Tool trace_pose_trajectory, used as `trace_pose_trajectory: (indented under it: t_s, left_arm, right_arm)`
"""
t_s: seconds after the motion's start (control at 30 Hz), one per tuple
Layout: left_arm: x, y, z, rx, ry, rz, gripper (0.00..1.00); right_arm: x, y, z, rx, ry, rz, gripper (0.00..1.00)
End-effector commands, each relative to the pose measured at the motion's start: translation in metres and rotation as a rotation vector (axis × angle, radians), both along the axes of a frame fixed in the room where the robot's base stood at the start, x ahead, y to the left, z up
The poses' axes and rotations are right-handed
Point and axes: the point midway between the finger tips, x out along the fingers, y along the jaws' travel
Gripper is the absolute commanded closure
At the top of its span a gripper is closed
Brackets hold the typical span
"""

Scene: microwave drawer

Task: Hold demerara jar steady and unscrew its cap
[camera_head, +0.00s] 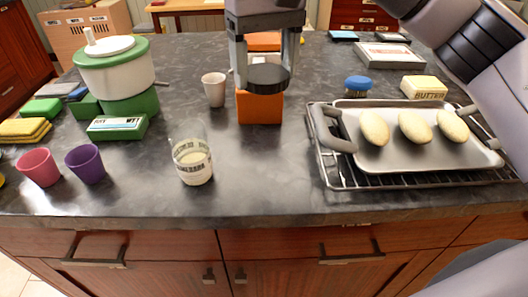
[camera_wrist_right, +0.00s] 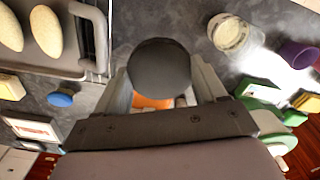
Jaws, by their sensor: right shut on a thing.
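A dark round cap (camera_head: 268,76) is between the fingers of my right gripper (camera_head: 266,62), which is shut on it. The cap is held above the counter, and in the right wrist view it shows as a dark disc (camera_wrist_right: 159,66) between the fingers. A clear glass jar (camera_head: 192,162) with a printed label and pale contents stands upright on the counter, left of and nearer than the gripper. Its top is open, and it also shows in the right wrist view (camera_wrist_right: 231,34). The label is too small to read. No gripper touches the jar. My left gripper is not in view.
An orange block (camera_head: 260,110) is below the cap, and a pale cup (camera_head: 214,90) stands left of it. A tray (camera_head: 415,161) with three oval loaves sits on a rack at right. Pink (camera_head: 39,168) and purple (camera_head: 86,163) cups stand at left. The front middle counter is clear.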

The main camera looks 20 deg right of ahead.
Motion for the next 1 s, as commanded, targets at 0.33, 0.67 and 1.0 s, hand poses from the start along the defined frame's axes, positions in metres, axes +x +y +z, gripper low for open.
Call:
trace_pose_trajectory:
  t_s: [0.33,0.67,1.0]
  left_arm:
    - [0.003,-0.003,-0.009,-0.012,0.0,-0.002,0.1]
    - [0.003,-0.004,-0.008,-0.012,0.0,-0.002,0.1]
    - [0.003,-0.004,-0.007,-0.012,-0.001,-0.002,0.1]
  right_arm:
    - [0.0,0.0,-0.087,0.001,0.004,-0.001,0.66]
    - [0.0,0.0,-0.122,0.001,0.001,-0.002,0.66]
    - [0.0,0.0,-0.162,0.0,0.0,-0.001,0.66]
